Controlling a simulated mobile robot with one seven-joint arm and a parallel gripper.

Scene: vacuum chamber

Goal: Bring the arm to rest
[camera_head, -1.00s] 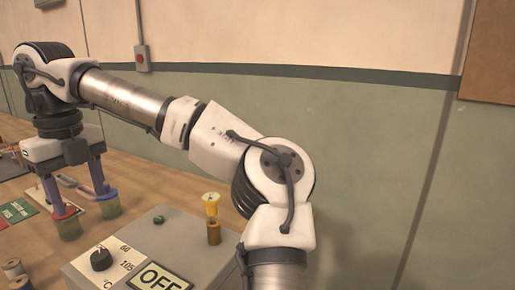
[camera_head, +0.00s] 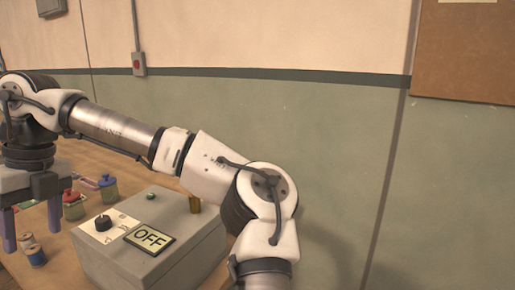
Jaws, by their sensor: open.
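My arm reaches across the view from the lower right to the upper left, with a white elbow joint (camera_head: 265,195). My gripper (camera_head: 32,225) is at the left edge, pointing down, its two bluish fingers apart.
A grey control box (camera_head: 165,258) with a black knob (camera_head: 103,223) and an OFF sign (camera_head: 149,238) stands below my forearm. Spools (camera_head: 36,257) lie at the lower left.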

